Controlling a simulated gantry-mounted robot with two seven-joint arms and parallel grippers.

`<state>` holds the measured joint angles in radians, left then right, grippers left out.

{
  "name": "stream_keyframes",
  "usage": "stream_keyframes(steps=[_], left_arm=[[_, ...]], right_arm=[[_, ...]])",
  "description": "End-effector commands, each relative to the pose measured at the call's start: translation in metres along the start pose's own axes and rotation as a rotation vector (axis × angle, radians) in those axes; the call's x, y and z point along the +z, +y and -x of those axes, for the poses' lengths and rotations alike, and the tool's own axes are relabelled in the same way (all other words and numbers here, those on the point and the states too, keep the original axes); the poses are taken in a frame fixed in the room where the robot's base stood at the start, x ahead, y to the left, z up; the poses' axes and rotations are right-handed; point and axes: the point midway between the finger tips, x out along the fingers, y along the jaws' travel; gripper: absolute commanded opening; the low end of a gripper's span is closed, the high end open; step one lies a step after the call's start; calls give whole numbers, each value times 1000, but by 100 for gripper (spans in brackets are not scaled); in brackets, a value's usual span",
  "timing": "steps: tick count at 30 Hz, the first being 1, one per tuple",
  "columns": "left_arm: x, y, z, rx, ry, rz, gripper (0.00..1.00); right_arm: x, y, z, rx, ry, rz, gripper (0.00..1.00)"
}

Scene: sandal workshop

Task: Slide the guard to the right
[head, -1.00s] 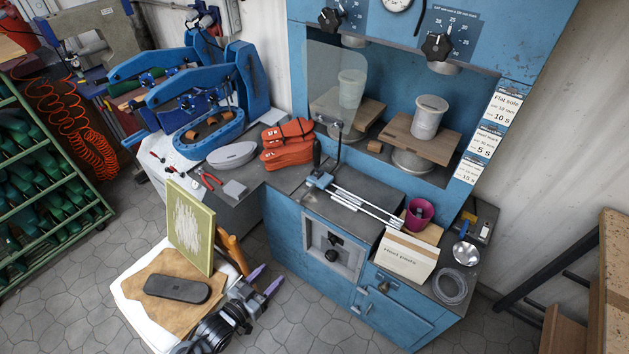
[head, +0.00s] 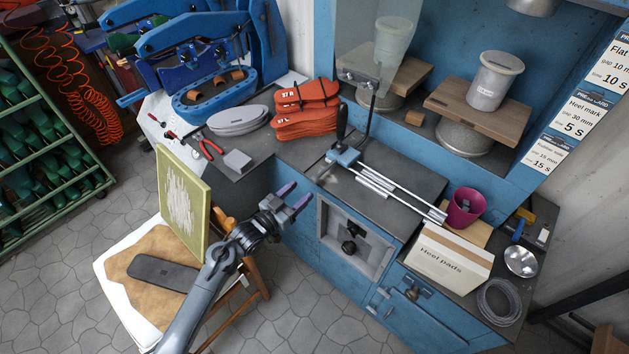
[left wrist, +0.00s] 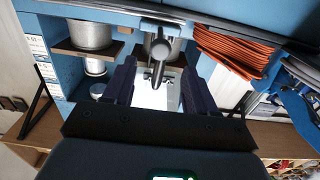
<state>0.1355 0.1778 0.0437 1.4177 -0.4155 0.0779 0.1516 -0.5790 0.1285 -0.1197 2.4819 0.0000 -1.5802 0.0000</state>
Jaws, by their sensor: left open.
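The guard is a clear panel (head: 378,45) standing in front of the left press station. It is carried by a small blue-grey carriage (head: 345,157) with an upright black handle (head: 342,120). The carriage is at the left end of two metal rails (head: 400,197). My left gripper (head: 294,197) is open and empty, in front of the bench, left of and below the handle, not touching it. In the left wrist view a dark handle (left wrist: 158,48) shows beyond and between the open fingers (left wrist: 155,85). My right gripper is not in view.
Orange sandals (head: 306,108) are stacked left of the handle. A box of heel pads (head: 440,258) and a magenta cup (head: 464,208) stand near the rails' right end. A chair with a yellow-green framed board (head: 183,205) is beside my left arm.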

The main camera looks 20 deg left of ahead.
Motion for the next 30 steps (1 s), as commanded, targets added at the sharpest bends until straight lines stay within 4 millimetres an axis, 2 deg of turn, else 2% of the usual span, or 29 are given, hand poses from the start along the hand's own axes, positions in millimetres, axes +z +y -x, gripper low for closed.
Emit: stream_keyframes(steps=[6, 13, 18, 27, 28, 30], left_arm=[[1, 0, -37, -1, 1, 2, 56], [2, 0, -65, 0, -1, 1, 56], [1, 0, -74, -1, -1, 1, 56], [1, 0, -75, -1, -1, 0, 56], [1, 0, -75, -1, -1, 0, 55], [1, 0, -75, -1, -1, 0, 44]], right_arm=[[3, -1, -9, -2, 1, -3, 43], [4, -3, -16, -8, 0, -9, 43], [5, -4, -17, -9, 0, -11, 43], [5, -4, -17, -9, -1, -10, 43], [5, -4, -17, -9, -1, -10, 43], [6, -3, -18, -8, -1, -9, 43]])
